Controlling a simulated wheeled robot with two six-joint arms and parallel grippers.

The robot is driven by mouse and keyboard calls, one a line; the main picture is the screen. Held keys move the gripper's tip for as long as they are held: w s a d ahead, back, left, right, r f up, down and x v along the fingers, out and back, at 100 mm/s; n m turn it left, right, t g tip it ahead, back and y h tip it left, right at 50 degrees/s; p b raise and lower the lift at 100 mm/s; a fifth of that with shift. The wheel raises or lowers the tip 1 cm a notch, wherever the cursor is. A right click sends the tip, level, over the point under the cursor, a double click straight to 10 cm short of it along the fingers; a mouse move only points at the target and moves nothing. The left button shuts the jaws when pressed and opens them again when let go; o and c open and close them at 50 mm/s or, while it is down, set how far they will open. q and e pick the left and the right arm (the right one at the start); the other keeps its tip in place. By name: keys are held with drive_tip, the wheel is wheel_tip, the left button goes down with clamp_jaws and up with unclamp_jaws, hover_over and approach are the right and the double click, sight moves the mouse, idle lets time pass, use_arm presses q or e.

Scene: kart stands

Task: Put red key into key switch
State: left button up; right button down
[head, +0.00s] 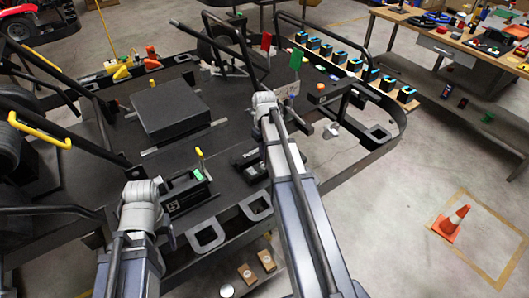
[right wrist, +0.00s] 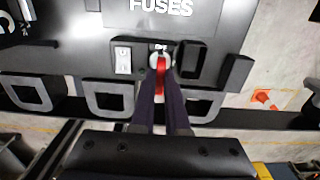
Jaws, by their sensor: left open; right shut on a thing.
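My right gripper (right wrist: 167,88) is shut on the red key (right wrist: 160,72) in the right wrist view. The key's tip points at the round key switch (right wrist: 160,57), which sits on a dark panel below the word FUSES. The key overlaps the switch face; how deep it sits cannot be told. In the head view my right arm hides its gripper, the key and the switch. My left gripper (head: 171,238) is open, partly visible beside the left forearm at the stand's near edge, apart from the key.
A white rocker switch (right wrist: 123,60) is left of the key switch, and a dark block (right wrist: 192,60) is right of it. Handle-like cutouts (right wrist: 108,98) line the panel's lower edge.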

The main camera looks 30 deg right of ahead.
drive_tip(key=shift+f+b, duration=1.5)
drive_tip(key=c, duration=0.8)
unclamp_jaws()
drive_tip(key=shift+c, duration=0.2)
drive_tip(key=shift+r, duration=0.2)
wheel_tip(320, 180, up, 8)
drive_tip(key=p, duration=0.8)
drive_tip(key=shift+f, duration=0.2)
